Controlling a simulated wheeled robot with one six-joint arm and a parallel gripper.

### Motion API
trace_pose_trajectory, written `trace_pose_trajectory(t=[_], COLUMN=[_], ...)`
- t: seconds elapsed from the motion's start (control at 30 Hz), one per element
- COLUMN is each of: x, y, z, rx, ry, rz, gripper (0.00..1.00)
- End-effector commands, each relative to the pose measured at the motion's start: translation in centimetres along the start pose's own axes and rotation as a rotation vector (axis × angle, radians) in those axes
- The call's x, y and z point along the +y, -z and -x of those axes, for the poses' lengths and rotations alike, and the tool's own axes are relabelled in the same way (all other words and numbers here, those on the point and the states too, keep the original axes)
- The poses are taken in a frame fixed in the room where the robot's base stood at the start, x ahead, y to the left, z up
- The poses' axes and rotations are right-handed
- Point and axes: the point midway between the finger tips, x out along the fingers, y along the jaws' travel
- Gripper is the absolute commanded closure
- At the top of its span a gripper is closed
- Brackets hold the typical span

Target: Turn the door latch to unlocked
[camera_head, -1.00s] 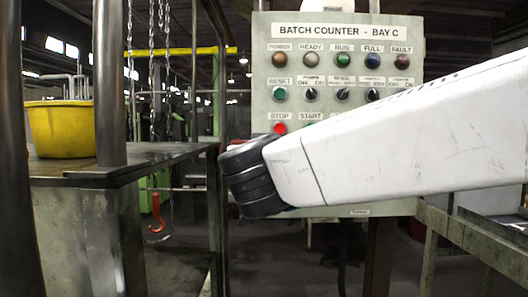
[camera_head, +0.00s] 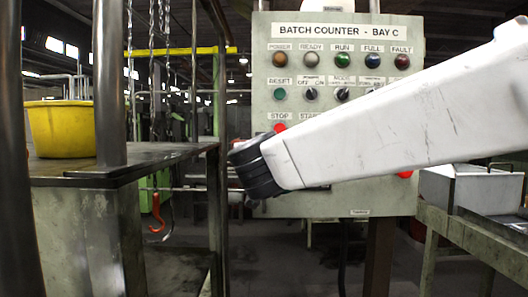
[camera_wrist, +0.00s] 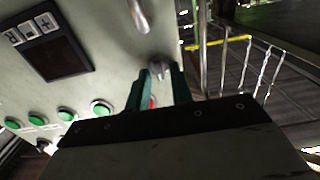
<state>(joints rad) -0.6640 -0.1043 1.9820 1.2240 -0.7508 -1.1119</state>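The grey control panel (camera_head: 350,110), labelled BATCH COUNTER - BAY C, stands ahead in the head view. My gripper (camera_wrist: 161,72) shows in the wrist view with two dark green fingers apart, pointing at the panel face near its edge. A small grey metal knob (camera_wrist: 159,66), which looks like the latch, lies between or just beyond the fingertips. I cannot tell whether the fingers touch it. A metal handle-like piece (camera_wrist: 138,14) sticks out farther up the wrist view. In the head view my white arm crosses the lower panel and hides the latch area and my gripper.
Green buttons (camera_wrist: 66,114) and a dark display (camera_wrist: 52,59) sit left of my fingers. Something red shows between the fingers. A post and hanging chains (camera_head: 153,60) are left of the panel, near a yellow tub (camera_head: 60,130). A metal bin (camera_head: 470,187) stands at right.

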Motion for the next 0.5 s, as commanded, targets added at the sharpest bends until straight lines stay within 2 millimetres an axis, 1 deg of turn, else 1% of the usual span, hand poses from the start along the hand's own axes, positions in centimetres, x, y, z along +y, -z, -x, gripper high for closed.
trace_pose_trajectory(t=[0.27,0.5], x=[0.01,0.11], y=[-0.01,-0.01], z=[0.02,0.02], rx=[0.0,0.0], ry=[0.0,0.0], rz=[-0.03,-0.154], gripper=[1.0,1.0])
